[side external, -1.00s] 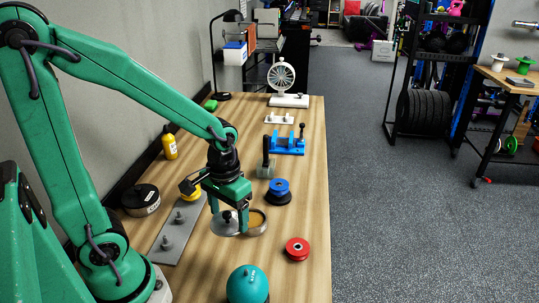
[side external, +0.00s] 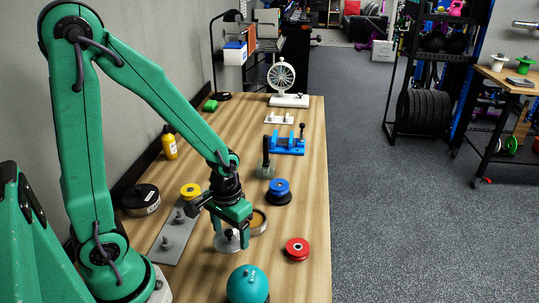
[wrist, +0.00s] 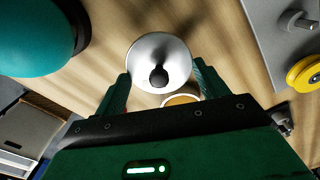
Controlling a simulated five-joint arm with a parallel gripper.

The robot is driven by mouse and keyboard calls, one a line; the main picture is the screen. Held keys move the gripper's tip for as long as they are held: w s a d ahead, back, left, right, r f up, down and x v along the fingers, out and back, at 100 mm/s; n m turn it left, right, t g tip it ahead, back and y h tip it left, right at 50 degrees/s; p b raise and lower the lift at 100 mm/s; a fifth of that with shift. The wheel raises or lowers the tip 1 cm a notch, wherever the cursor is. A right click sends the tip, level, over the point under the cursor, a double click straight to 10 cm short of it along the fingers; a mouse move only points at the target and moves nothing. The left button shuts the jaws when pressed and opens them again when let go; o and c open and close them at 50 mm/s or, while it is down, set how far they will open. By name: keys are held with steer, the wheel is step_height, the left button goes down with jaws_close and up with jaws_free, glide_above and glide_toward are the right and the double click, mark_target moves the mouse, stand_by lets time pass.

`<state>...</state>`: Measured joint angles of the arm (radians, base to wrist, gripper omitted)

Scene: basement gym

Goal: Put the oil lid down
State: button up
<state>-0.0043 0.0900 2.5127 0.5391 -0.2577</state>
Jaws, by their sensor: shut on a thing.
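The oil lid (side external: 226,243) is a round silver disc with a black knob. My gripper (side external: 231,233) points down and is shut on the lid. In the wrist view the lid (wrist: 158,48) shows at the fingertips of my gripper (wrist: 160,84), knob towards the camera. A round dish with amber contents (side external: 264,226) stands open just behind my gripper, partly hidden by it. The dish also shows in the wrist view (wrist: 180,100), mostly hidden.
A teal ball (side external: 248,285) is in front and a red wheel (side external: 297,249) at right. A grey plate with pegs (side external: 174,243) and a yellow wheel (side external: 190,190) are at left. A blue wheel on a black base (side external: 279,190) is behind. Bare wood lies between lid and red wheel.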

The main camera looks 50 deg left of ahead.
mark_target(231, 240)
steer(key=shift+f, duration=0.15)
steer(key=shift+f, duration=1.9)
steer(key=shift+f, duration=0.15)
steer(key=o, duration=1)
steer(key=shift+c, duration=0.2)
steer(key=shift+r, duration=6.15)
steer(key=shift+r, duration=0.1)
